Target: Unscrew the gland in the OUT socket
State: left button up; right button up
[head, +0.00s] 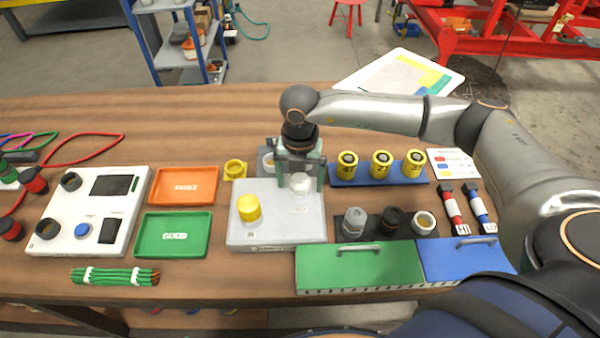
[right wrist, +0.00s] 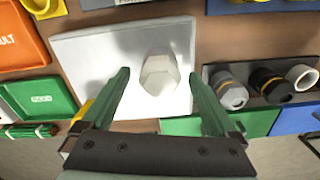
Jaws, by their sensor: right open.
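A pale grey block (head: 275,240) stands on the bench and also shows in the right wrist view (right wrist: 85,50). A white hex-headed gland (head: 299,188) sits upright in its right part; a yellow cap (head: 248,208) sits in its left part. Socket lettering is too small to read. My right gripper (head: 300,183) is open above the block, pointing down. In the right wrist view the gland (right wrist: 159,73) lies between the two green fingers, with a visible gap on each side. My left gripper is not in view.
Green and blue lidded boxes (head: 360,264) with handles stand in front. A dark rack (head: 372,225) with several fittings is to the right. Yellow numbered cylinders (head: 381,165) stand behind it. Orange (head: 184,187) and green (head: 173,234) trays lie left.

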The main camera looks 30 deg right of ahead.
jog(key=c, duration=1.4)
jog(key=shift+f+n+b, duration=0.1)
jog(key=shift+n+b, duration=0.6)
jog(key=shift+n, duration=0.5)
jog(key=shift+n+b, duration=0.3)
jog(key=shift+n, duration=0.8)
jog(key=shift+n+b, duration=0.65)
jog(key=shift+n, duration=0.45)
jog(key=shift+n+b, duration=0.35)
jog(key=shift+n, duration=0.85)
jog(key=o, duration=1.4)
